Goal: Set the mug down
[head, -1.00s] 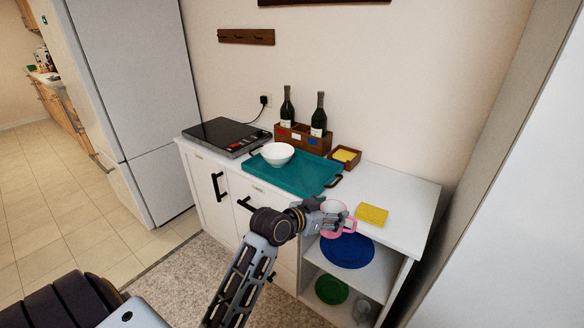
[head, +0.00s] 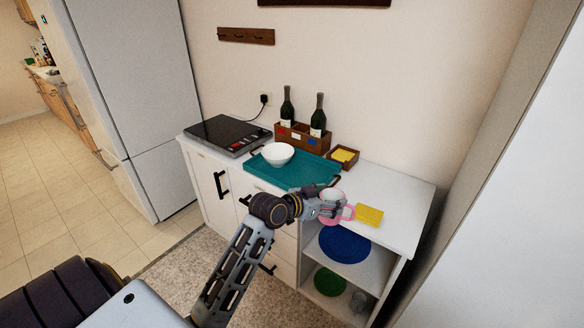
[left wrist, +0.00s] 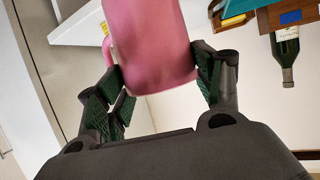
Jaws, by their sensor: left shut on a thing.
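A pink mug (left wrist: 150,45) with a white inside is between the fingers of my left gripper (left wrist: 160,88) in the left wrist view. The left gripper is shut on it. In the head view the mug (head: 348,213) is at the front of the white countertop (head: 398,212), just left of a yellow sponge-like block (head: 369,215). My left gripper (head: 328,207) comes at it from the left. I cannot tell whether the mug's base touches the counter. My right gripper does not show.
A teal tray (head: 300,176) with a white bowl (head: 278,154) lies behind and left. A wooden caddy (head: 302,138) holds two bottles. A black hob (head: 228,135) is at the far left. Open shelves below hold a blue plate (head: 344,245) and a green one (head: 330,281). The counter's right end is clear.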

